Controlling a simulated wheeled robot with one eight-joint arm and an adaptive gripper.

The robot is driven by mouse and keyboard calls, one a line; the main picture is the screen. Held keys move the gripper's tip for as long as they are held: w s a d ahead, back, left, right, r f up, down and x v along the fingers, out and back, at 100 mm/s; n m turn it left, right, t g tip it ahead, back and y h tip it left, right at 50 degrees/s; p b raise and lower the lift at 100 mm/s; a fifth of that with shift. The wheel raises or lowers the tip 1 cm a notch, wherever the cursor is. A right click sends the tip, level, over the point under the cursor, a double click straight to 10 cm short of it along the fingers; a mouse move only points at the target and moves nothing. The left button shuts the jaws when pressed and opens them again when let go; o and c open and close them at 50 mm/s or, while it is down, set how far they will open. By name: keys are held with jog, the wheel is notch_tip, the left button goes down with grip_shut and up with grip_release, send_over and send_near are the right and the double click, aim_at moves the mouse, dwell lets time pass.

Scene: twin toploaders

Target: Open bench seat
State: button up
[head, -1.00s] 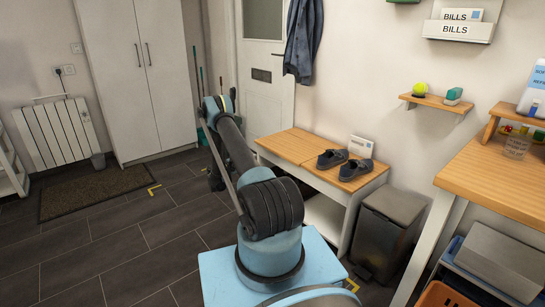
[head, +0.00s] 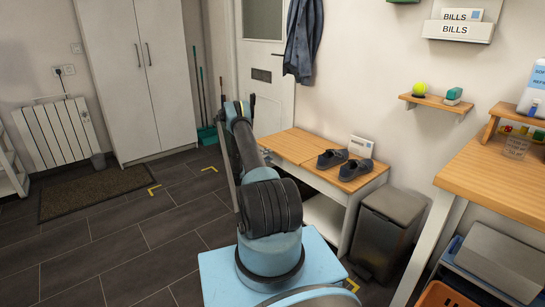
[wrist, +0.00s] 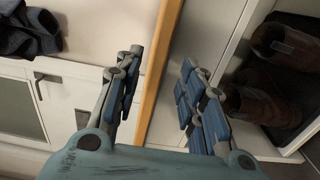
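The bench (head: 369,184) stands against the wall, with a wooden seat (head: 287,146) split by a seam into two panels. The seat lies flat and closed. A pair of dark shoes (head: 353,169) rests on its right panel. In the wrist view my gripper (wrist: 161,58) is open, with one finger on each side of the seat's wooden edge (wrist: 160,65) in the picture. I cannot tell whether either finger touches it.
Brown boots (wrist: 265,105) sit in the bench's open lower compartment. A grey bin (head: 388,228) stands right of the bench, near a wooden table (head: 500,180). The floor on the left is mostly clear.

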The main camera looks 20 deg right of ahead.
aim_at(274, 152)
jog(key=shift+x, duration=2.35)
grip_shut()
